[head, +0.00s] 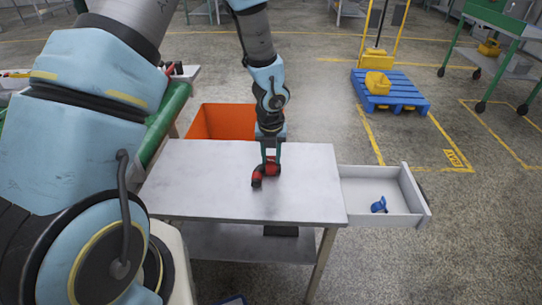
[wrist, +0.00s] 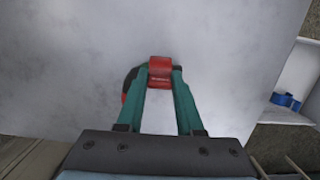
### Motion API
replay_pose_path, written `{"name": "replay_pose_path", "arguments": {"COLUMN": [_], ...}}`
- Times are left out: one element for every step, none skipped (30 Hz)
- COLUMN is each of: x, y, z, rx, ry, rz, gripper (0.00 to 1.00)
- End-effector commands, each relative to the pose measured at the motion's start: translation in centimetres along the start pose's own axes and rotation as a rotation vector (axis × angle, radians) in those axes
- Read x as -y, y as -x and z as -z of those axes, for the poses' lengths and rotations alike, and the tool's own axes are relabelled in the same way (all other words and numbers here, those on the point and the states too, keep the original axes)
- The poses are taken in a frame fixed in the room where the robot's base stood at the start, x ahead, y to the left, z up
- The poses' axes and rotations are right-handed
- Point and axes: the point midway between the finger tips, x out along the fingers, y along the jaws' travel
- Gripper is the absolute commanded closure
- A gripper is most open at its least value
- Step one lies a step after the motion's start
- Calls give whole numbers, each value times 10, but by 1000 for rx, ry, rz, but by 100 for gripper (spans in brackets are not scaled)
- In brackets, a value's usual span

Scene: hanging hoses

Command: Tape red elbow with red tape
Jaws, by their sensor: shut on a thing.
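The red elbow (head: 257,181), with a dark end, is at the middle of the grey table's top. My gripper (head: 271,164) points down at it, with its fingers shut on a red piece. In the wrist view the green fingers of my gripper (wrist: 160,74) close on either side of a red block-like part (wrist: 160,68). A dark and red curved part, the elbow (wrist: 130,82), shows just left of the fingers. I cannot tell whether the held red part is the tape or a part of the elbow. No separate red tape is clear elsewhere.
The grey table (head: 190,185) is otherwise bare on top. An open white drawer (head: 410,190) juts out on its right, holding a blue item (head: 379,205). An orange bin (head: 215,120) stands behind the table. A blue pallet (head: 405,95) with a yellow bucket (head: 377,83) is farther back right.

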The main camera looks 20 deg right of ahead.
Motion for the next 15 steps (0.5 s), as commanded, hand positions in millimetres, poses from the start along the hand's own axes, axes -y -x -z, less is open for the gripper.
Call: {"name": "replay_pose_path", "arguments": {"x": [0, 0, 0, 0, 0, 0, 0, 0, 0, 0, 0, 0, 0, 0, 0], "y": [-1, -2, -2, -3, -3, -4, -4, -5, -4, -4, -5, -5, -5, -5, -5], "z": [0, 0, 0, 0, 0, 1, 1, 1, 1, 1, 1, 1, 2, 2, 2], "rx": [0, 0, 0, 0, 0, 0, 0, -1, -1, -1, -1, -2, -2, -2, -3], "ry": [0, 0, 0, 0, 0, 0, 0, 0, 0, 0, 0, 0, 0, 0, 0], "rz": [0, 0, 0, 0, 0, 0, 0, 0, 0, 0, 0, 0, 0, 0, 0], "gripper": [100, 100, 100, 100, 100, 100, 100, 100, 100, 100, 100, 100, 100, 100, 61]}}
